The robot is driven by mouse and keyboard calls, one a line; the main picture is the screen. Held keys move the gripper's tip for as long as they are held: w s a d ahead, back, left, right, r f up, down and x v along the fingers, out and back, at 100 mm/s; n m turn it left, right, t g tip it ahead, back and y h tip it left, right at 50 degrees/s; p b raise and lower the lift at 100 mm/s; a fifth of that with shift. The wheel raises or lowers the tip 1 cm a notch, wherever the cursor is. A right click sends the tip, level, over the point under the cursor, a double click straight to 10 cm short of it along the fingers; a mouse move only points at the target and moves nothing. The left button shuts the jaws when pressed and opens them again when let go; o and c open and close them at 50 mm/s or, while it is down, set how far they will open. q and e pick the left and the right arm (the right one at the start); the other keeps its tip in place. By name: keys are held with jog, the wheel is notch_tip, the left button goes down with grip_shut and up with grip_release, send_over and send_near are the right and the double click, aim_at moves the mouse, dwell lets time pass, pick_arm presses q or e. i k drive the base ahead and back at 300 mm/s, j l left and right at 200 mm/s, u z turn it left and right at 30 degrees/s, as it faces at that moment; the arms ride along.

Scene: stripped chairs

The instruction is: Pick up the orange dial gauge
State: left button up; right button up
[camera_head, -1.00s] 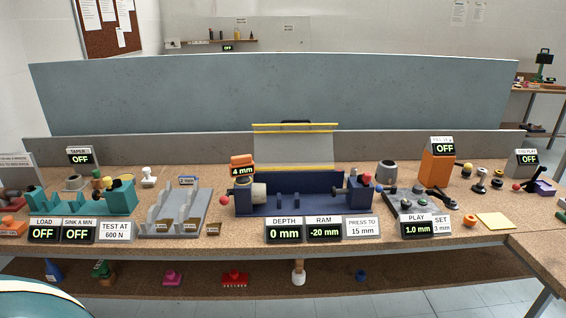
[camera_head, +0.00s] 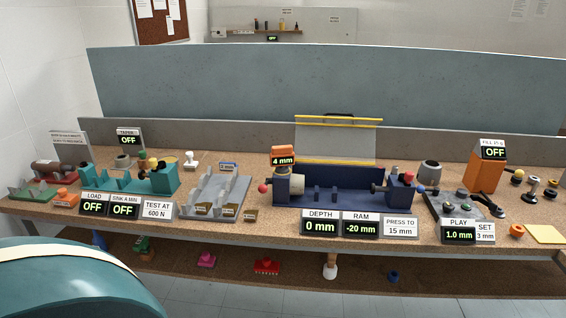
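No thing is plainly marked as the orange dial gauge. An orange block with a 4 mm readout (camera_head: 283,154) sits on top of the left end of the dark blue press (camera_head: 335,200) at mid-bench. A small orange item (camera_head: 66,198) lies at the bench's left front, beside a green stand (camera_head: 38,191). A small orange ring-like piece (camera_head: 517,231) lies at the right. I cannot tell which of these is the gauge. Neither of my grippers shows in the head view.
The cork-topped bench (camera_head: 270,230) is crowded with a teal fixture (camera_head: 163,180), a grey stepped fixture (camera_head: 215,193), a tall orange box (camera_head: 484,174) and several label displays. A lower shelf (camera_head: 300,277) holds small coloured parts. A grey-blue panel (camera_head: 320,88) stands behind.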

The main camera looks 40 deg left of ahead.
aim_at(281, 157)
jog(key=j+u, duration=0.1)
jog(key=u, duration=0.4)
jog(key=j+u, duration=0.1)
jog(key=u, duration=0.4)
jog(key=i+u, duration=0.15)
jog(key=u, duration=0.35)
